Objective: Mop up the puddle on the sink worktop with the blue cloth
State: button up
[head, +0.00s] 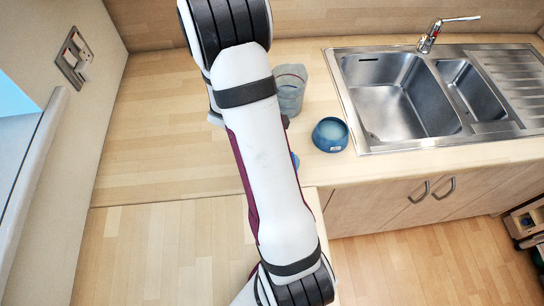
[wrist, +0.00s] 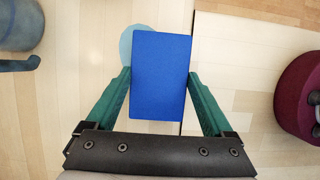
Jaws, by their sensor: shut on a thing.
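The blue cloth (wrist: 161,78) is a flat, bright blue rectangle in the wrist view. My gripper (wrist: 160,75) is shut on it, with a teal finger at each side. A pale blue round patch, the puddle (wrist: 128,42), lies on the light wood worktop (wrist: 75,110). The cloth overlaps and hides its right part. I cannot tell whether the cloth touches the worktop. In the head view my arm hides the gripper and the puddle; only a sliver of blue shows beside the arm.
A blue bowl (head: 330,134) stands on the worktop left of the steel sink (head: 385,95). A grey-blue jug (head: 290,88) stands behind my arm. Blue-grey vessels (wrist: 18,25) show at the wrist view's left edge. The worktop's left part (head: 150,130) is clear.

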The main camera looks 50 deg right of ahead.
notch_tip(320, 180, down, 3)
jog(key=shift+r, duration=0.2)
jog(key=shift+s+d+r, duration=0.15)
jog(key=shift+d, duration=0.1)
jog(key=shift+c, duration=0.7)
jog(key=shift+s+d+f, duration=0.2)
jog(key=shift+s+d, duration=1.85)
jog(key=shift+s, duration=0.05)
jog(key=shift+w+d, duration=1.25)
jog(key=shift+w, duration=0.05)
jog(key=shift+w+a, duration=2.3)
jog(key=shift+s+d, duration=0.3)
jog(key=shift+s, duration=0.6)
jog(key=shift+s+d, duration=0.25)
jog(key=shift+s, duration=0.65)
jog(key=shift+r, duration=4.15)
